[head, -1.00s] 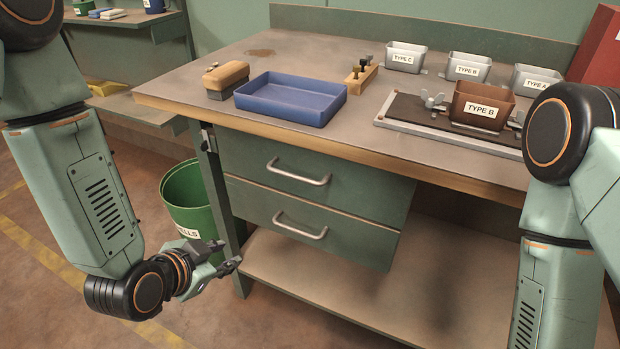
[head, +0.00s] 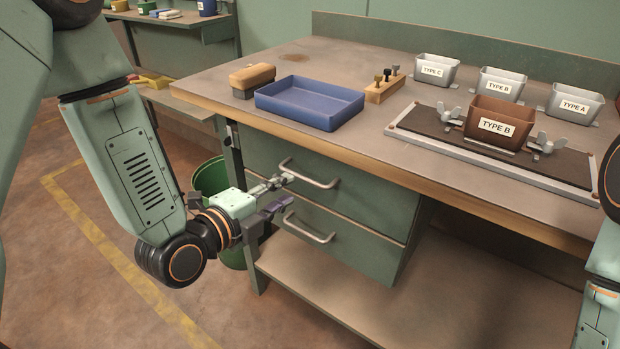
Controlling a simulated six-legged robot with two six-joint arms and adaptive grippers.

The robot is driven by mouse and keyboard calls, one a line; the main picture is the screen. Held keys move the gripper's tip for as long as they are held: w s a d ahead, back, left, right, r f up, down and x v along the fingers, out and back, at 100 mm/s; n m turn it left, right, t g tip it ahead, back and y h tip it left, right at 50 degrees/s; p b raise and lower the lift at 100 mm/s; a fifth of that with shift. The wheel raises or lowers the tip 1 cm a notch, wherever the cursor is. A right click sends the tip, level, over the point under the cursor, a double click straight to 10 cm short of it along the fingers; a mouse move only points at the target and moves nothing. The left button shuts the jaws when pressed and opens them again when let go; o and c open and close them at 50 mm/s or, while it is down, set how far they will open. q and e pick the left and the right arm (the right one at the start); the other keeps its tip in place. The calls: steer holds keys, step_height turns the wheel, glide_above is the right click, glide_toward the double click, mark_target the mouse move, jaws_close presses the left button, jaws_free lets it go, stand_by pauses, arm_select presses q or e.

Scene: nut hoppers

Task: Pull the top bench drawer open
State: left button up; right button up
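The top bench drawer (head: 365,204) is green and looks shut, flush under the bench top. Its metal bar handle (head: 318,183) shows near the drawer's left part. My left gripper (head: 281,192) is in front of the drawers, its two fingers apart and nothing between them. Its upper finger is by the left end of the top handle; I cannot tell whether they touch. Its lower finger is near the lower drawer's handle (head: 310,234). My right gripper is out of view; only part of that arm shows at the right edge.
The bench top (head: 345,144) holds a blue tray (head: 310,103), a brush-like block (head: 252,80), a fixture with a brown TYPE B hopper (head: 498,124), and grey hoppers (head: 437,70). A green bin (head: 209,178) stands behind my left gripper. A lower shelf (head: 330,290) lies below.

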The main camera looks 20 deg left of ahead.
mark_target(305, 179)
arm_select(q)
steer(key=shift+m, duration=0.3)
steer(key=b+x, duration=0.2)
steer(key=x, duration=0.6)
steer(key=shift+a, duration=0.1)
jaws_close()
stand_by(0.6)
